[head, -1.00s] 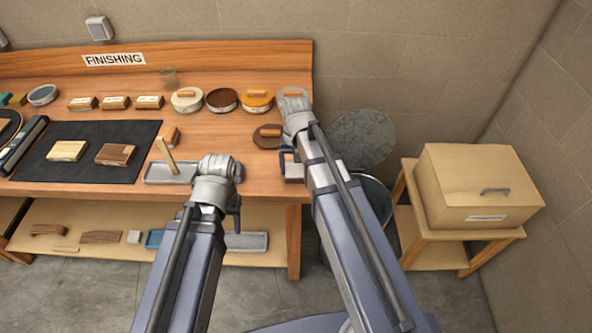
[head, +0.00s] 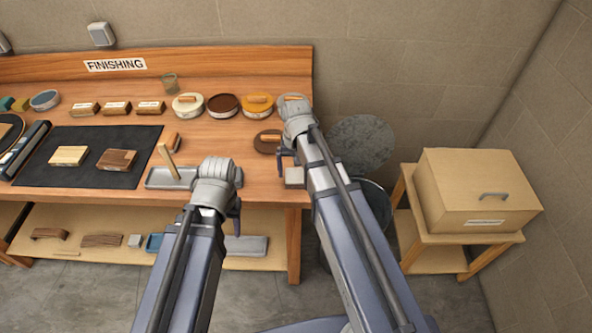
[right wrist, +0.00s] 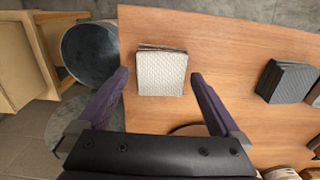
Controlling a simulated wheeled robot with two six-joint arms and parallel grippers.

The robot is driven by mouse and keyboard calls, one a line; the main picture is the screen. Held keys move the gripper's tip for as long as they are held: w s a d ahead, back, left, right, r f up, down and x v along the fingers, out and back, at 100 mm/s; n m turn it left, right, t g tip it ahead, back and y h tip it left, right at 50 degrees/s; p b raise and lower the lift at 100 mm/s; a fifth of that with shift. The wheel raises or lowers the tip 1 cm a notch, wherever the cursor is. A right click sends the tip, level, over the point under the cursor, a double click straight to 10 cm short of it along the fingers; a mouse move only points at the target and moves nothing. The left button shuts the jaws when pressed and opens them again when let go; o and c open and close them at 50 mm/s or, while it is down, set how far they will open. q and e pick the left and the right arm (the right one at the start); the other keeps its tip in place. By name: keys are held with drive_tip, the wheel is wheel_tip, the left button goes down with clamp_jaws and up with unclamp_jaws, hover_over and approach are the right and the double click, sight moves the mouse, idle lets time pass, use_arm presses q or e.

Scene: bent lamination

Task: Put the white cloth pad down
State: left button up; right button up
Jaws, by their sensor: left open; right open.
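The white cloth pad (right wrist: 162,72) lies flat near the table edge, on top of what looks like a small stack of darker sheets. It also shows in the head view (head: 294,178), just below my right gripper. My right gripper (head: 286,157) is open and empty. In the right wrist view its two fingers (right wrist: 160,78) stand apart, one on each side of the pad, with gaps between them and it. My left gripper (head: 236,214) is open in front of the table edge, and its fingers are mostly hidden behind the wrist.
A grey tray (head: 160,179) with a wooden-handled tool is left of the pad. A brown round lid (head: 267,142) and several round tins stand behind. A grey bin (right wrist: 88,52) stands beside the table's end. A box (head: 478,190) on a stand is at the right.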

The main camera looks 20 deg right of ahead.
sight(296, 176)
wheel_tip(296, 176, up, 11)
drive_tip(key=p, duration=1)
drive_tip(key=s+a+n+h, duration=0.1)
drive_tip(key=s+a+n, duration=0.6)
drive_tip(key=s+a, duration=0.3)
drive_tip(key=s, duration=0.4)
drive_tip(key=shift+s+a, duration=0.2)
drive_tip(key=shift+a, duration=0.05)
wheel_tip(296, 176, down, 6)
drive_tip(key=b, duration=0.6)
drive_tip(key=shift+f, duration=0.25)
